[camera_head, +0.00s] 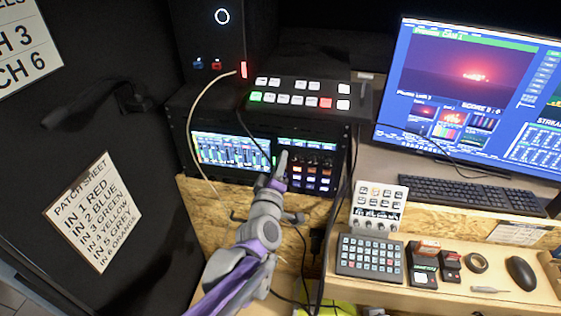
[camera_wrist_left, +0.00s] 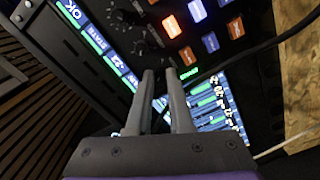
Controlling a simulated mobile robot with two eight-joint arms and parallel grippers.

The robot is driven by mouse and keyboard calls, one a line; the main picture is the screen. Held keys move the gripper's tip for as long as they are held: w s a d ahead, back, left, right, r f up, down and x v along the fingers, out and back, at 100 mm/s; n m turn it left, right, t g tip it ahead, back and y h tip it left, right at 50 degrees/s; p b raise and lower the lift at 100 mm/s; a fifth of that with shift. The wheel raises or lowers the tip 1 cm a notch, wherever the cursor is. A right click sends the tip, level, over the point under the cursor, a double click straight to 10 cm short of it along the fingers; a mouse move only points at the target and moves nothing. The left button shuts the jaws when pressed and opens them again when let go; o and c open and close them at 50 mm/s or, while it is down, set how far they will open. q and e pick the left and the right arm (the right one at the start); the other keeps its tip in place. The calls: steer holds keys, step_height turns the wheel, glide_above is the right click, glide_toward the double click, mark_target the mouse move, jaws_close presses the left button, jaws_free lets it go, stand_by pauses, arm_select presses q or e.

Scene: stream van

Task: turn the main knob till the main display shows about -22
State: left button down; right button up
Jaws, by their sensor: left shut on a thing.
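My left gripper (camera_head: 283,160) reaches up to the audio unit's control panel (camera_head: 312,172), at the left edge of its knobs and lit buttons. In the left wrist view, the gripper (camera_wrist_left: 160,76) has its fingertips at the panel face, a small gap between them. It is shut on the main knob, which the fingers mostly hide. A small green readout (camera_wrist_left: 188,74) glows beside the fingertips; its figures are too blurred to read. My right gripper is not in view.
A level-meter screen (camera_head: 231,150) is left of the panel. A button switcher (camera_head: 300,97) sits above, with loose cables nearby. A keypad (camera_head: 369,256), keyboard (camera_head: 463,194) and mouse (camera_head: 520,272) lie to the right. Other knobs (camera_wrist_left: 171,26) and lit buttons (camera_wrist_left: 197,10) are close to the fingers.

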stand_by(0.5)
arm_select(q)
steer(key=c, duration=1.1)
jaws_free()
steer(key=s, duration=0.3)
steer(key=s+a, duration=0.1)
steer(key=s, duration=0.3)
steer(key=s+a, duration=0.1)
steer(key=s, duration=0.2)
steer(key=shift+s, duration=0.35)
steer(key=s+a+f+m+g+y+p, duration=0.1)
steer(key=s+a+f+m+g, duration=0.2)
steer(key=s+a+f+g, duration=0.1)
steer(key=s+a+f+m+g+y+p, duration=0.1)
steer(key=s+a+f+m+g+p, duration=0.1)
steer(key=s+a, duration=0.4)
steer(key=s+a+f+m+g+y+p, duration=0.1)
steer(key=s+a+f+m+g, duration=0.4)
steer(key=s, duration=0.5)
steer(key=shift+s+a+f+g, duration=0.2)
steer(key=shift+f+g, duration=0.1)
steer(key=shift+f, duration=0.25)
steer(key=shift+s+a+f+g, duration=0.15)
steer(key=shift+f+g, duration=0.15)
steer(key=shift+f, duration=0.2)
